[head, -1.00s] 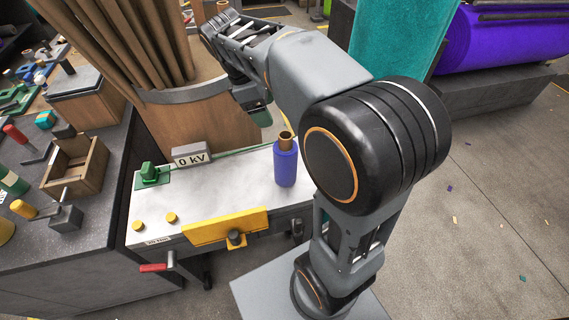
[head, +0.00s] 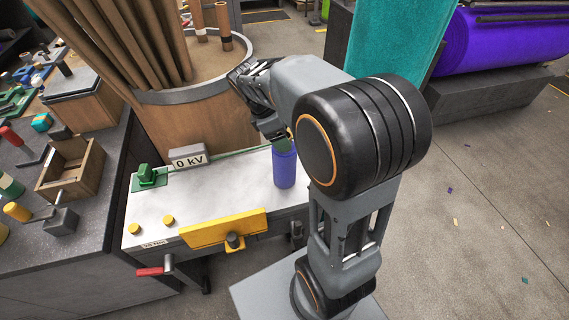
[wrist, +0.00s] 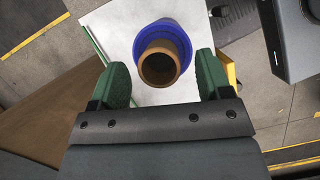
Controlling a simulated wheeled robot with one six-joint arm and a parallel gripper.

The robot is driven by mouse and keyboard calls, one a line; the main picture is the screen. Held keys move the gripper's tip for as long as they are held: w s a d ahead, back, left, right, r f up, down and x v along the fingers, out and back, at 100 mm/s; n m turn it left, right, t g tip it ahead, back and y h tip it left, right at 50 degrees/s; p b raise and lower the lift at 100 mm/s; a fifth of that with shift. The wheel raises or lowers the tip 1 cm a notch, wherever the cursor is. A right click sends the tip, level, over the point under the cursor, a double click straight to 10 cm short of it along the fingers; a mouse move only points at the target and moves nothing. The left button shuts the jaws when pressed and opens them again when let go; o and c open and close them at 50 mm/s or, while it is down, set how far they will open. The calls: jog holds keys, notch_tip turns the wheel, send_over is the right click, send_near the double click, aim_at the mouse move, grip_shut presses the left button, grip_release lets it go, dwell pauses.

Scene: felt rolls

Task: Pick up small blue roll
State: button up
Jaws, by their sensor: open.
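The small blue roll (head: 285,168) stands upright on the right part of the white bench top. In the head view my gripper (head: 276,136) hangs over its top and partly hides it. In the wrist view the blue roll (wrist: 181,29) shows from above, with a brown core sticking up from its middle. My gripper (wrist: 162,75) is open, with one green-padded finger on each side. The roll lies just ahead of the fingertips, roughly centred between them. I cannot tell how high the fingertips are above the bench.
The bench top (head: 215,205) carries a "0 kV" box (head: 188,156), a green device (head: 148,176) and yellow knobs. A yellow bar (head: 224,229) runs along its front edge. A wooden bin (head: 205,120) of tall tubes stands behind. A wooden box (head: 70,168) sits at left.

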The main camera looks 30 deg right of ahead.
jog(key=shift+x, duration=1.15)
jog(key=c, duration=1.2)
jog(key=shift+r, duration=0.1)
